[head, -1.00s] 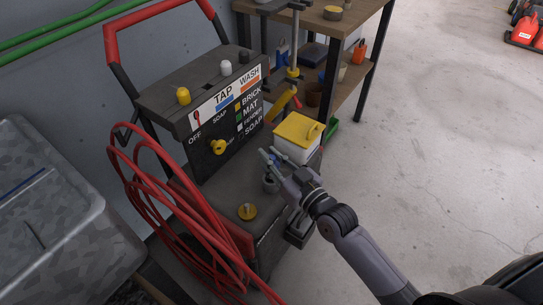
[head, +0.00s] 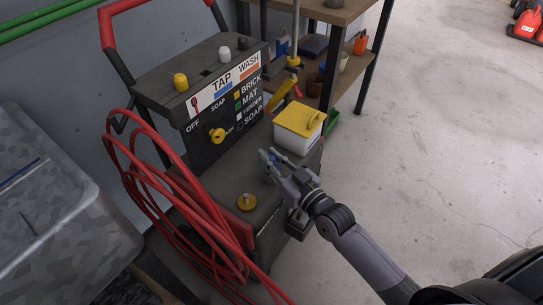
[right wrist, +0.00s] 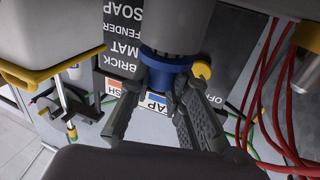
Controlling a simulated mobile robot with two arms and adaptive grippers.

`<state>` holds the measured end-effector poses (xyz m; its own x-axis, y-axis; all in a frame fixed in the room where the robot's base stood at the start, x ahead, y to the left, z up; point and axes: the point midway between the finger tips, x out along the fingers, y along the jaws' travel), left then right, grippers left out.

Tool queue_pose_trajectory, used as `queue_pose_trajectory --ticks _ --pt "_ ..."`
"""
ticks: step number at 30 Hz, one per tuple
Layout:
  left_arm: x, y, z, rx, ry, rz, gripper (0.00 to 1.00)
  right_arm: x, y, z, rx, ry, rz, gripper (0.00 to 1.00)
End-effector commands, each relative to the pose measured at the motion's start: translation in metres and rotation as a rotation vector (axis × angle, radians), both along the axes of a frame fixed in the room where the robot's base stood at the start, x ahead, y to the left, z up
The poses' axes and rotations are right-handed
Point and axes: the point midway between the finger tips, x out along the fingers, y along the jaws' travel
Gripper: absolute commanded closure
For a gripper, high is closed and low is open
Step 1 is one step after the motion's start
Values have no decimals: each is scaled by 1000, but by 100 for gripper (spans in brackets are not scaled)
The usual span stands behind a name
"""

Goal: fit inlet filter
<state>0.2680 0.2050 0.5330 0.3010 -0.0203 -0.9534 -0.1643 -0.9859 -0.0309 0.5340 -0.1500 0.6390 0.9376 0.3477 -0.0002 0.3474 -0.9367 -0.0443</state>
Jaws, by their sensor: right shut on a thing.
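My right gripper (head: 268,154) is over the deck of the wash cart (head: 225,180), in front of its lettered panel. In the right wrist view its fingers (right wrist: 165,112) are shut on a blue-collared grey cylinder, seen by its blue collar (right wrist: 166,72) and grey body (right wrist: 175,25). I take this to be the inlet filter. A bit of blue (head: 277,157) shows between the fingers in the head view. The gripper hides the cylinder's lower end, so I cannot tell whether it touches the deck. My left gripper is not in view.
A white box with a yellow lid (head: 298,127) stands right of the gripper. A red hose (head: 150,185) hangs at the cart's left. A workbench (head: 345,15) stands behind. Open floor lies right.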

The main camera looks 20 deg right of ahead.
Motion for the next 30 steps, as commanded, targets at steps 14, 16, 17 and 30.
queue_pose_trajectory --ticks 14,16,17,30 --pt "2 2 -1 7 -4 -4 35 0 0 -2 0 -1 0 100" --pt "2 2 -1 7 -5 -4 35 0 0 -2 0 -1 0 100" --pt "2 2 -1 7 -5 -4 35 0 0 -3 0 -1 0 100" --pt "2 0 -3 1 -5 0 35 0 0 -7 0 -1 0 71"
